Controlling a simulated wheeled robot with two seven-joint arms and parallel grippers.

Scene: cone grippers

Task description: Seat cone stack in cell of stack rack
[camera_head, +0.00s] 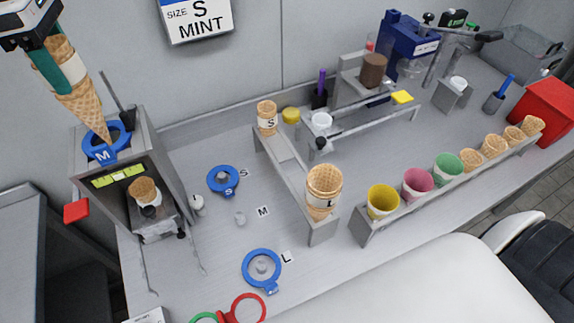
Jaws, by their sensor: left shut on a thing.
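My left gripper (57,68) is at the upper left, with green finger pads shut on a cone stack (83,103). The stack is waffle-brown with a white band and hangs tip down, tilted slightly. Its tip is over or in the blue ring marked M (105,150) on top of a grey box; I cannot tell if they touch. The grey stack rack (287,163) stands mid-counter. A cone stack marked S (267,118) is at its far end and one marked L (323,190) at its near end. No stack stands between them. My right gripper is not in view.
The grey box (174,185) holds a small cone (143,190). Blue rings marked S (223,181) and L (262,270) lie on the counter (205,270). A rail (455,190) with coloured cups and cones stands right. A bench with a brown cylinder (373,70) is behind.

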